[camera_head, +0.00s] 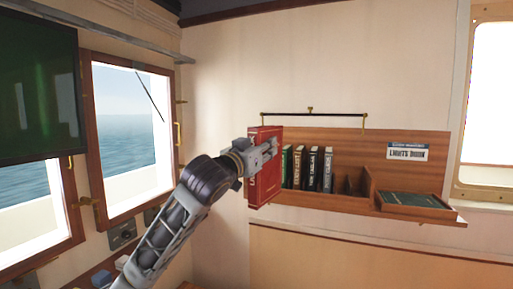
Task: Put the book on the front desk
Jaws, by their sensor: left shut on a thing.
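A red book (264,184) stands upright at the left end of the wooden wall shelf. My left gripper (268,149) reaches in from the left and is shut on the upper part of this book. The gripper covers part of the book's face. Whether the book still touches the shelf cannot be told. My right gripper is not in view. No clear front desk surface shows, only part of a console (124,236) at the lower left below the windows.
The wall shelf (340,202) holds several upright books, a green one (287,167) nearest the red book. Empty slots (352,182) lie right of them. A dark green book (413,200) lies flat at the right end. A thin rail (312,113) runs above. A dark screen (38,90) hangs upper left.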

